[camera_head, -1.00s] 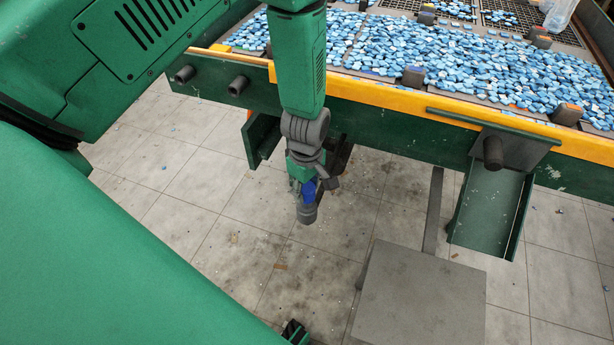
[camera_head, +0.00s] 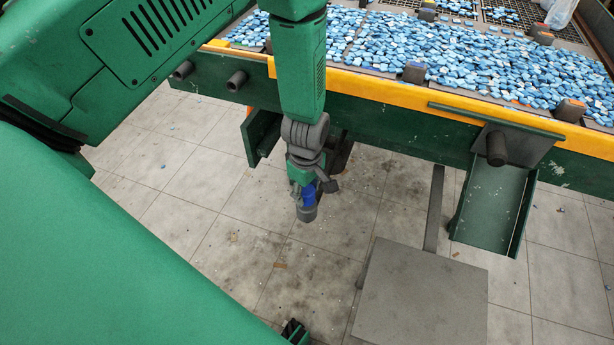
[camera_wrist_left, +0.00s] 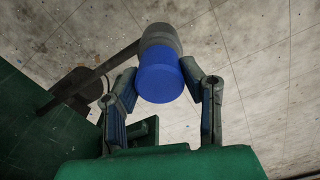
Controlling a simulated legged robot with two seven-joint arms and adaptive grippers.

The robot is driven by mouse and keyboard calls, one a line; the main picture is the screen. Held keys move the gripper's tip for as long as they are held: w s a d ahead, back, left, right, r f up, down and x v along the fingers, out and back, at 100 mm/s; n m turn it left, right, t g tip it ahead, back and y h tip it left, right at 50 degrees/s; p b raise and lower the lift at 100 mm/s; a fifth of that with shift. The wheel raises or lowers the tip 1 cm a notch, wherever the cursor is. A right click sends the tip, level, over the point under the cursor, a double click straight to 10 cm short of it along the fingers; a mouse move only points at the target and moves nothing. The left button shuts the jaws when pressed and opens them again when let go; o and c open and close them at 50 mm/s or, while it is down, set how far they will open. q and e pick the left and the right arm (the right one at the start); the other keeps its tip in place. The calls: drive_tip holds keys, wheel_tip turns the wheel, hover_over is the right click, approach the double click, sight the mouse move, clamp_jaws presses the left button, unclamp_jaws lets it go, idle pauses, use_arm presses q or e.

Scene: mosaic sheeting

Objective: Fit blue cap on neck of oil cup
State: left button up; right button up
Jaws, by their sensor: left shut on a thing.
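My left gripper (camera_head: 307,192) hangs in front of the green machine frame, pointing down over the tiled floor. It is shut on a blue cap (camera_head: 308,198), a short cylinder with a dark grey part (camera_head: 306,213) at its far end. In the left wrist view the blue cap (camera_wrist_left: 160,80) sits between the two fingers, with the grey part (camera_wrist_left: 161,40) beyond it. I cannot tell whether this grey part belongs to the cap. A dark brown round part (camera_wrist_left: 74,84) lies left of the cap in that view. I cannot clearly identify the oil cup or its neck. My right gripper is not recognisable.
The green frame (camera_head: 395,125) with a yellow edge (camera_head: 390,98) spans the back. Blue pieces (camera_head: 470,65) cover the sheets above it. A grey plate (camera_head: 420,300) stands at the lower right, and a green chute (camera_head: 490,210) hangs behind it. Tiled floor (camera_head: 230,235) lies open left of the gripper.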

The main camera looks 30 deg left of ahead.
sight(307, 190)
use_arm(q)
drive_tip(key=shift+f, duration=0.55)
drive_tip(key=o, duration=1.1)
wheel_tip(307, 190, up, 12)
drive_tip(key=s+f+m, duration=0.6)
drive_tip(key=s+m, duration=0.2)
drive_tip(key=s, duration=0.3)
drive_tip(key=s+a+f+m, duration=0.1)
drive_tip(key=s+f+m, duration=0.6)
drive_tip(key=s+m, duration=0.2)
drive_tip(key=s, duration=0.2)
drive_tip(key=shift+s, duration=0.3)
